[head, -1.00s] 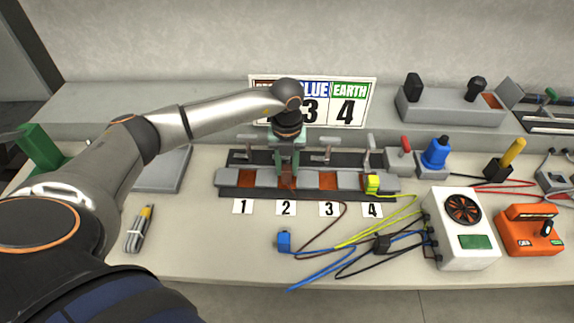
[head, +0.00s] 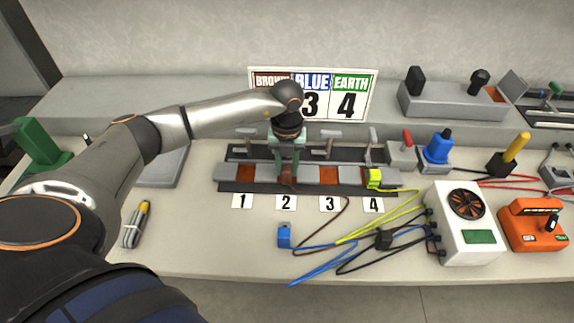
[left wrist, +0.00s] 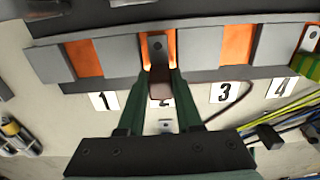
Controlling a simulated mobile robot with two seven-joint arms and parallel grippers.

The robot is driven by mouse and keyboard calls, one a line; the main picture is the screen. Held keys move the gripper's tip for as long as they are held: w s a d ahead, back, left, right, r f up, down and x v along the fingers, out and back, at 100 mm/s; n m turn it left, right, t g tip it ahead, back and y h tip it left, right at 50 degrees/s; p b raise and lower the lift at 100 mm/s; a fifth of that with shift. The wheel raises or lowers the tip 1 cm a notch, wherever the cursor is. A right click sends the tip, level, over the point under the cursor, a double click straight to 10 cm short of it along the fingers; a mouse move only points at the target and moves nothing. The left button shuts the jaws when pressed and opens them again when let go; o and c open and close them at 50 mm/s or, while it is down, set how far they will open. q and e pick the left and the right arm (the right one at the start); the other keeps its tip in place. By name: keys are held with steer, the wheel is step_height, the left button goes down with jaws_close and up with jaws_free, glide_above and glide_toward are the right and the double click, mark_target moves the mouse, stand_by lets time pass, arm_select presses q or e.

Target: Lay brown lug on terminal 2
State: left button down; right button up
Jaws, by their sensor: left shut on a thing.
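My left gripper (head: 287,172) is shut on the brown lug (head: 288,179) at terminal 2, behind the card marked 2 (head: 286,202). In the left wrist view the fingers (left wrist: 160,78) hold the lug's brown body (left wrist: 161,92). Its grey metal tongue with a hole (left wrist: 158,46) points away over the orange pad of terminal 2 (left wrist: 145,52). I cannot tell whether the tongue touches the pad. The fingers partly hide the terminal in the head view. My right gripper is not in view.
The yellow-green lug (head: 374,178) sits at terminal 4. The blue lug (head: 284,236) lies on the table in front. Terminals 1 (left wrist: 84,57) and 3 (head: 329,174) show bare orange pads. Wires run to the white box (head: 462,240). Levers (head: 327,141) stand behind the block.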

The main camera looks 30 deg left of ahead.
mark_target(287, 166)
arm_select(q)
steer(key=shift+f, duration=0.35)
steer(key=c, duration=0.5)
jaws_free()
step_height(287, 166, up, 13)
steer(key=b, duration=0.1)
steer(key=shift+f, duration=0.2)
